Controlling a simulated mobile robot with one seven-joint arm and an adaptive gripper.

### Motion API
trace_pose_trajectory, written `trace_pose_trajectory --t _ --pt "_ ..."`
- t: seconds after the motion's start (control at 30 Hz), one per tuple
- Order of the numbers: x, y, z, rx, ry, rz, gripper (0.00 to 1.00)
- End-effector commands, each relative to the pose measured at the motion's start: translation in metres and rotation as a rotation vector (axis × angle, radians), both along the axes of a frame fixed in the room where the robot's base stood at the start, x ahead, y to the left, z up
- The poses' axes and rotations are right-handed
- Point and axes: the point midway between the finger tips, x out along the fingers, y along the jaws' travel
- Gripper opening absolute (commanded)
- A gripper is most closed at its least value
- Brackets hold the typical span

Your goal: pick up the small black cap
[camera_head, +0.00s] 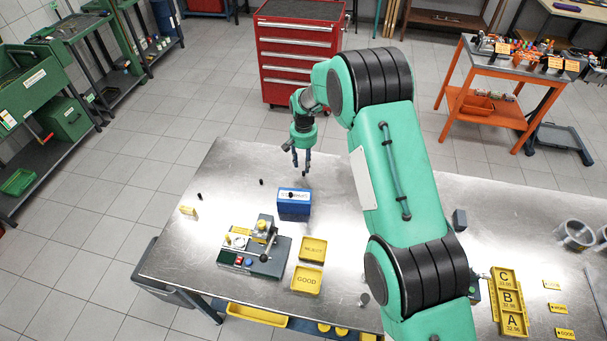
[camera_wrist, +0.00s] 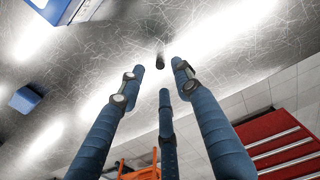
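A small black cylindrical cap (camera_wrist: 160,60) stands on the metal table in the wrist view, beyond my fingertips and between them as seen. In the head view it is probably the small dark piece (camera_head: 262,182) left of the blue box. My gripper (camera_head: 300,168) hangs above the far part of the table, fingers pointing down. Its three blue fingers (camera_wrist: 160,85) are spread and nothing is between them. A gap shows between the fingertips and the cap.
A similar dark piece (camera_head: 200,197) stands further left. The blue box (camera_head: 294,208) has a dark spot on top. A fixture with a lever (camera_head: 263,257) and yellow trays (camera_head: 313,249) stand nearer. A dark block (camera_head: 459,220) is at right. The table around the cap is clear.

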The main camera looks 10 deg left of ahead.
Motion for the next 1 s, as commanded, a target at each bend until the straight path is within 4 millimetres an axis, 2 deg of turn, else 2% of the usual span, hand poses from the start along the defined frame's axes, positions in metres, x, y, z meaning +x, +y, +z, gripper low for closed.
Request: trace_pose_trajectory --t 0.5,1.0 --pt "0.0 0.0 -0.045 0.0 0.001 0.0 0.34" --pt "0.0 0.0 -0.049 0.0 0.0 0.0 0.34"
